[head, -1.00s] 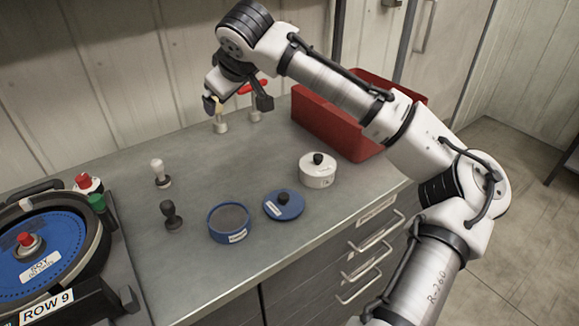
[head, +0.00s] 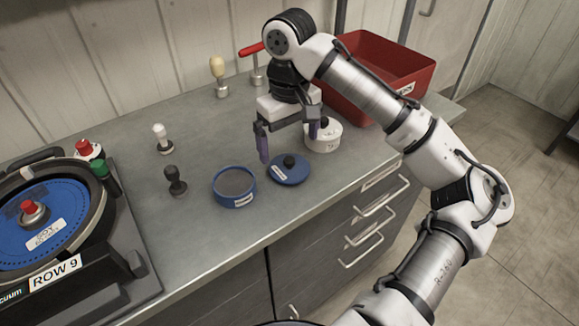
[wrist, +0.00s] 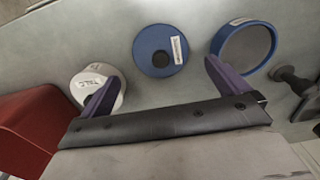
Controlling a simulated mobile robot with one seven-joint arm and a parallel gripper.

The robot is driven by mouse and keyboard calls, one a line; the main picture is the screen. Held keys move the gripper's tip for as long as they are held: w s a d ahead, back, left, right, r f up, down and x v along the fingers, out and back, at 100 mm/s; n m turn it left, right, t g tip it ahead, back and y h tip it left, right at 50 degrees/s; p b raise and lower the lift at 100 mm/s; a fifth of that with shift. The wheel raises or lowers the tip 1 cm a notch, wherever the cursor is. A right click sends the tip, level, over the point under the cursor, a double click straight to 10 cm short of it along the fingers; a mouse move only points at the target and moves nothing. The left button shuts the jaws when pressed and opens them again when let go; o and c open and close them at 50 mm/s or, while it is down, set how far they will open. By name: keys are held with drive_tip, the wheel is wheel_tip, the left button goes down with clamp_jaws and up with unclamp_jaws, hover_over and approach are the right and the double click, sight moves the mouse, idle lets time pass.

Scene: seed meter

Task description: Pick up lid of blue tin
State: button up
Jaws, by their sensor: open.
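The blue lid (head: 289,169) with a dark knob lies flat on the bench, to the right of the open blue tin (head: 234,187). In the wrist view the blue lid (wrist: 160,50) lies beyond the gap between my fingers, with the blue tin (wrist: 244,47) to its right. My gripper (head: 290,147) is open and empty, pointing down above the bench just behind the lid. Its purple fingers are apart, and neither appears to touch the lid. In the wrist view the left finger of my gripper (wrist: 162,88) overlaps the white tin.
A white lidded tin (head: 323,137) stands close behind the right finger. A red bin (head: 380,75) is at the back right. Dark (head: 176,183) and white (head: 162,140) knobbed tools stand left. The seed meter (head: 60,235) fills the far left. Bench front is clear.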

sight(289, 159)
drive_tip(key=shift+f+p, duration=0.55)
drive_tip(key=shift+f, duration=2.3)
drive_tip(key=c, duration=0.9)
